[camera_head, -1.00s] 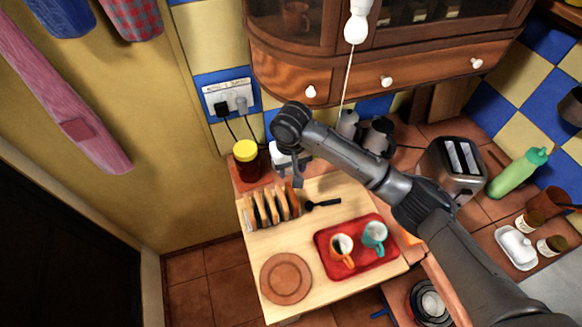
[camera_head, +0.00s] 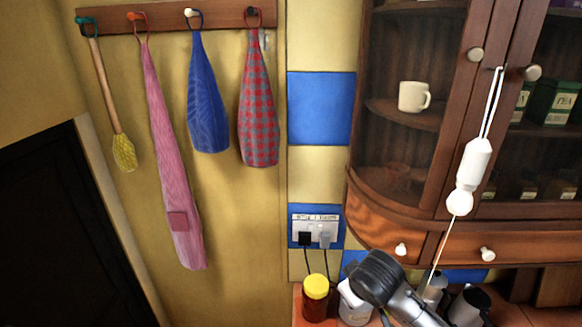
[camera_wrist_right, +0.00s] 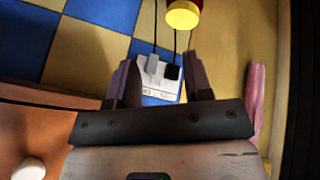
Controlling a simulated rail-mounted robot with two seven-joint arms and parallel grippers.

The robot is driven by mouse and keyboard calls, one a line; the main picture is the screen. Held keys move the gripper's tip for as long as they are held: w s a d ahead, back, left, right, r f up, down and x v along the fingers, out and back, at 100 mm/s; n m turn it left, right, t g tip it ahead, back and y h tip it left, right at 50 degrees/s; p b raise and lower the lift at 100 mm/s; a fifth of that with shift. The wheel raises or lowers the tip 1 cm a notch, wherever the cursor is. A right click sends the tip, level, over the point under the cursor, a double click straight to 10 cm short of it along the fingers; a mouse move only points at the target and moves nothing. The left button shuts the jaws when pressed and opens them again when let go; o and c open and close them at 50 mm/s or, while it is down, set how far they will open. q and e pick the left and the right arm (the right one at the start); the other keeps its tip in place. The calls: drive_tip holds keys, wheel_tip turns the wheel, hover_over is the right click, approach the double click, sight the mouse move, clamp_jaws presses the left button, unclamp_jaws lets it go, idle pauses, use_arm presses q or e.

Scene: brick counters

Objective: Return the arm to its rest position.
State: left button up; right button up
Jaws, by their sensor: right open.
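My right arm (camera_head: 401,296) enters the head view at the bottom edge, right of the centre, in front of the counter's back. Its fingers do not show there. In the right wrist view my right gripper (camera_wrist_right: 162,86) is open, with its two dark fingers apart and nothing between them that it holds. A wall socket (camera_wrist_right: 160,72) with two plugs shows behind the gap, at a distance. My left gripper is in neither view.
A yellow-lidded jar (camera_head: 315,297) and a white container (camera_head: 354,303) stand close left of my arm. A wooden cabinet (camera_head: 400,215) overhangs at right, with a white cord pull (camera_head: 466,180). Cloths such as the blue one (camera_head: 207,95) hang at left.

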wheel_tip(320, 180, up, 8)
drive_tip(key=s+a+n+t+y, duration=0.1)
drive_tip(key=s+a+n+t, duration=0.1)
drive_tip(key=t, duration=0.2)
drive_tip(key=s+d+m+t, duration=0.1)
drive_tip(key=s+d+t, duration=0.1)
drive_tip(key=s, duration=0.3)
drive_tip(key=s+d+f+m+g, duration=0.3)
drive_tip(key=s+f+g, duration=0.1)
drive_tip(key=s+f, duration=1.15)
drive_tip(key=s+d+f+m+g, duration=0.2)
drive_tip(key=s+d+f+g, duration=0.2)
drive_tip(key=s+f, duration=1.1)
wheel_tip(320, 180, up, 22)
drive_tip(key=s+p, duration=0.2)
drive_tip(key=p, duration=1.9)
drive_tip(key=shift+s+f+g+h+p, duration=0.15)
drive_tip(key=shift+s+g+h+p, duration=0.1)
drive_tip(key=shift+g+h+p, duration=0.1)
